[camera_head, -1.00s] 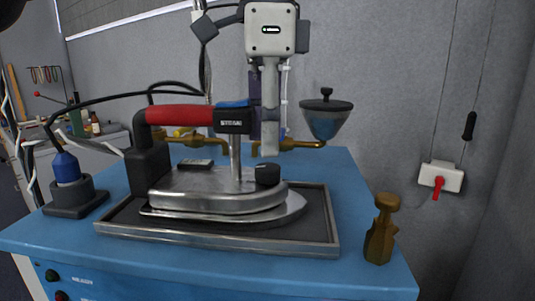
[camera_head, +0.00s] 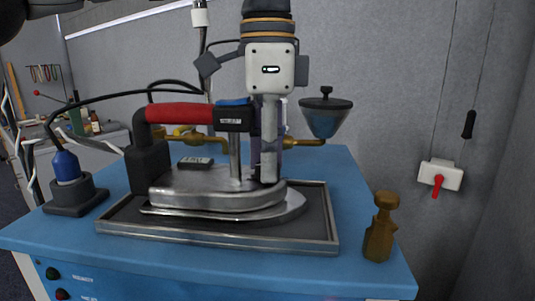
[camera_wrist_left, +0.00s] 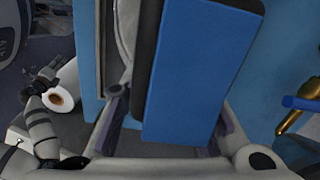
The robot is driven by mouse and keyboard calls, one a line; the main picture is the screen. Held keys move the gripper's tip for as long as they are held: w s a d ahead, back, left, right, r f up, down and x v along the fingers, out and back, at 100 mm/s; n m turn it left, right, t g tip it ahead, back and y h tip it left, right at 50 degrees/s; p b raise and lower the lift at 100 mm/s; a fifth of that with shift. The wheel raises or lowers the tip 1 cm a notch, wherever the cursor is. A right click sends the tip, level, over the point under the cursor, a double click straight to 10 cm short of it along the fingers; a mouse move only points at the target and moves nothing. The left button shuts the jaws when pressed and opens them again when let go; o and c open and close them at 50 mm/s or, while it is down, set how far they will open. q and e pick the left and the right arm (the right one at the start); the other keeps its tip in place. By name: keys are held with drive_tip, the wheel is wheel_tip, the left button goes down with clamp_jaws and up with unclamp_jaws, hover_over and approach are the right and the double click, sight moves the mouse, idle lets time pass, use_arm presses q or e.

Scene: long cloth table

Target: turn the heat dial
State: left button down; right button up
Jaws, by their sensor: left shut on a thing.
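The steam iron (camera_head: 215,192) rests on a tray with its red handle (camera_head: 180,115) to the left. My left gripper (camera_head: 268,178) reaches straight down at the iron's right part. Its fingers are closed where the black heat dial sits, and they hide the dial almost wholly. In the left wrist view the blue handle top (camera_wrist_left: 195,75) blocks the space between the finger pads, so the grip itself is hidden there. An arm that looks like my right one shows at that view's left, with its gripper (camera_wrist_left: 42,78) small and unclear.
The metal-rimmed tray (camera_head: 220,246) lies on the blue table (camera_head: 360,270). A brass-coloured tamper-like piece (camera_head: 380,235) stands at the right. A funnel-shaped cup (camera_head: 326,115) and brass pipes are behind the iron. A blue bottle-like piece (camera_head: 66,168) stands left.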

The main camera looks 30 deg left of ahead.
use_arm(q)
drive_tip(key=shift+m, duration=2.7)
drive_tip(key=c, duration=1.2)
unclamp_jaws()
drive_tip(key=shift+r, duration=0.1)
wheel_tip(320, 180, up, 12)
drive_tip(key=shift+f, duration=0.1)
